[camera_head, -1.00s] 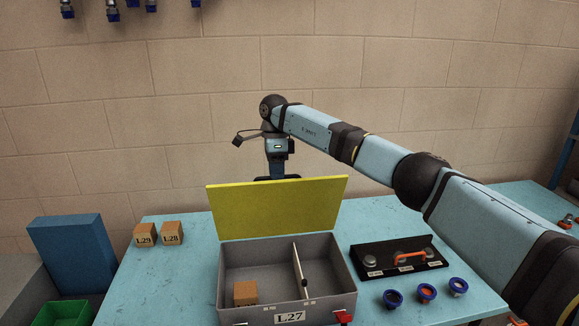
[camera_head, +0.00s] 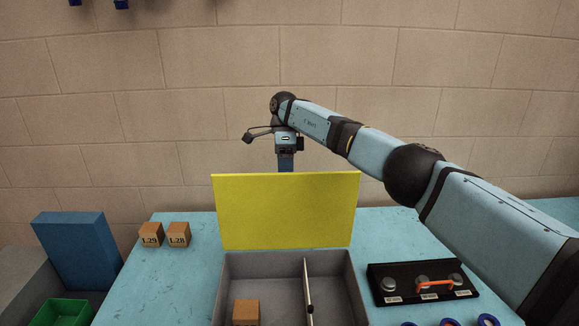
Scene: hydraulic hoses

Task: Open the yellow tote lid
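The yellow lid (camera_head: 285,212) stands raised at the back edge of the grey tote (camera_head: 237,272), its broad face toward me. The tote is open at the top. A thin light divider (camera_head: 307,290) parts its inside, and a brown block (camera_head: 246,312) sits in the left compartment. My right arm reaches in from the right, over the table to behind the lid. My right gripper (camera_head: 285,160) points down there; its fingers are hidden by the lid, and I cannot tell whether they touch it. My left gripper is not in view.
Two brown blocks, L29 (camera_head: 151,235) and L28 (camera_head: 179,234), sit left of the tote on the blue table (camera_head: 180,275). A green bin (camera_head: 62,312) and blue panel (camera_head: 77,250) are far left.

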